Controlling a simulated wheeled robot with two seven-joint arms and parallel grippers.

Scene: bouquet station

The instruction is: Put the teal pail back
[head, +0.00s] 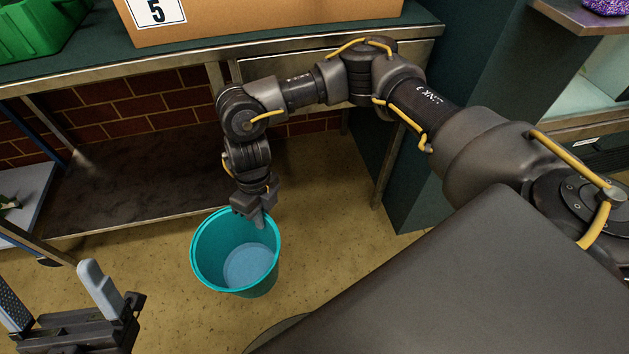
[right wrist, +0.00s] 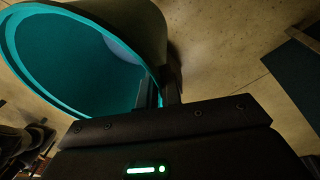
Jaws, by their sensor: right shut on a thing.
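The teal pail (head: 207,262) is upright below the workbench, in the middle of the head view, with a pale blue round bottom inside. My right gripper (head: 258,216) reaches down to its far rim and is shut on it. In the right wrist view the pail (right wrist: 75,75) fills the upper left, and its rim runs between the fingers of my right gripper (right wrist: 163,92). I cannot tell whether the pail touches the floor. My left gripper (head: 60,296) is at the lower left of the head view, open and empty, apart from the pail.
A workbench (head: 75,68) carries a cardboard box (head: 260,14) marked 5 and a green crate (head: 35,28). Its dark lower shelf (head: 130,185) lies behind the pail, mostly bare. A teal cabinet side (head: 440,130) stands to the right. Speckled floor (head: 330,195) is free around the pail.

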